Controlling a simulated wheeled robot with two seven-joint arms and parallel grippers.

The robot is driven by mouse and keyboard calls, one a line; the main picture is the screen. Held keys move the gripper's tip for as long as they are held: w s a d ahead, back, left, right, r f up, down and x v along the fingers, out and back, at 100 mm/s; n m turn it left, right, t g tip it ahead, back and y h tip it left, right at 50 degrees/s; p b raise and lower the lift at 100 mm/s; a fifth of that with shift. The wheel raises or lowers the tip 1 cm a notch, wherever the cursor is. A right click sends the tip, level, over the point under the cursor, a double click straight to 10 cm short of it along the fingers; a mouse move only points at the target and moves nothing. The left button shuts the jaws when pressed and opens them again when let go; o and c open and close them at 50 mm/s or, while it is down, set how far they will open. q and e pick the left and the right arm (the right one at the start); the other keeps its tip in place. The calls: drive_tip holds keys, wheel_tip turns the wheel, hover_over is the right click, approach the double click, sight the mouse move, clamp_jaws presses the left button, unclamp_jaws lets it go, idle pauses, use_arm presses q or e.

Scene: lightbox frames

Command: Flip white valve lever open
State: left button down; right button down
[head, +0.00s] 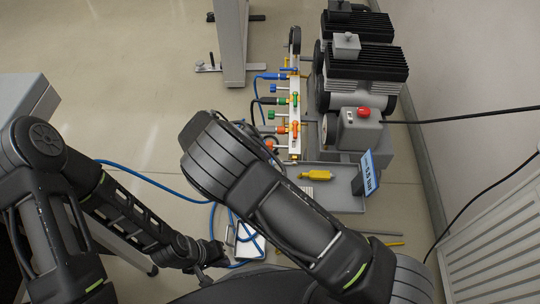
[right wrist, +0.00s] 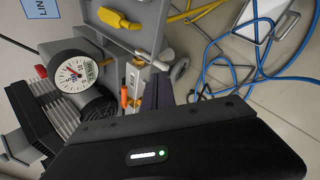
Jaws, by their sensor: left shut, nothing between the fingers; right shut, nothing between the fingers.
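A pale valve manifold (head: 304,84) stands left of the compressor, with blue, green and orange levers along it. In the right wrist view an orange lever (right wrist: 124,97) shows beside the pale manifold plate (right wrist: 134,78). My right gripper (right wrist: 157,92) is shut and empty, its dark fingers close to the manifold; whether they touch it I cannot tell. My right arm hides this gripper in the head view. My left gripper (head: 212,253) is shut and empty, low over the floor, well away from the manifold.
The black-finned compressor (head: 362,62) has a red knob (head: 364,112) and a gauge (right wrist: 73,73). A yellow tool (head: 315,175) lies on the grey tray (head: 345,200) by a blue sign (head: 367,176). Blue hose (head: 150,182) crosses the floor. A radiator (head: 495,240) stands at right.

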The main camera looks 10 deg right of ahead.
drive_tip(key=shift+d+v, duration=0.2)
drive_tip(key=shift+v, duration=1.75)
drive_tip(key=shift+r, duration=0.15)
